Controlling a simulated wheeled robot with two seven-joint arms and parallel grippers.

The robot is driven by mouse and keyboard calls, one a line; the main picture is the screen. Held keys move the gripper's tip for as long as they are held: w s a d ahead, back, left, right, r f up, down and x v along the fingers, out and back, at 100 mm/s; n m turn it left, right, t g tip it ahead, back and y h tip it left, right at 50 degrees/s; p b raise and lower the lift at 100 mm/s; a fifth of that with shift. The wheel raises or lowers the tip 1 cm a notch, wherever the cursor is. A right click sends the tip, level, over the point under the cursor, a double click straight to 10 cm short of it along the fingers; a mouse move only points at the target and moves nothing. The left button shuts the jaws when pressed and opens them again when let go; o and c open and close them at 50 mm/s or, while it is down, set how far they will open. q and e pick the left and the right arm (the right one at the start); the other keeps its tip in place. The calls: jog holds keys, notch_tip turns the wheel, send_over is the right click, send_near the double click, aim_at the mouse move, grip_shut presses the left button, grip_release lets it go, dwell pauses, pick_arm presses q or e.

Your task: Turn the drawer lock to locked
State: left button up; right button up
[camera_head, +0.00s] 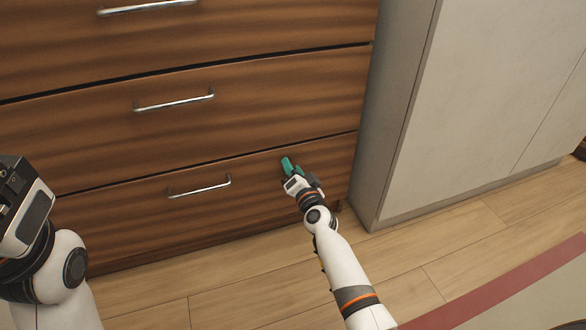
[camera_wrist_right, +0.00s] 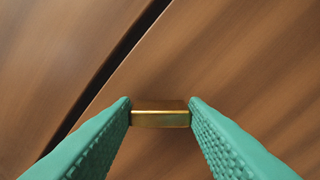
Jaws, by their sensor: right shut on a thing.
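A small brass drawer lock piece (camera_wrist_right: 160,119) stands out from the brown wooden drawer front (camera_wrist_right: 235,60) in the right wrist view. My right gripper (camera_head: 288,166) is at the right part of the lowest visible drawer (camera_head: 240,205) in the head view. Its teal fingers are shut on the brass piece, one on each side. In the wrist view the piece lies roughly level across the picture, and the drawer gap runs diagonally. In the head view the gripper hides the lock. My left arm is at the left edge, and its fingers cannot be made out.
Metal bar handles sit on the drawers; the lowest handle (camera_head: 200,187) is left of my right gripper. A grey cabinet (camera_head: 465,110) stands to the right. The wooden floor (camera_head: 240,285) in front is clear, with a red-edged rug (camera_head: 520,280) at lower right.

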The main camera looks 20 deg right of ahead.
jog(key=shift+d+f+m, duration=0.1)
jog(key=shift+f+m, duration=0.05)
jog(key=shift+m, duration=4.05)
jog(key=o, duration=1)
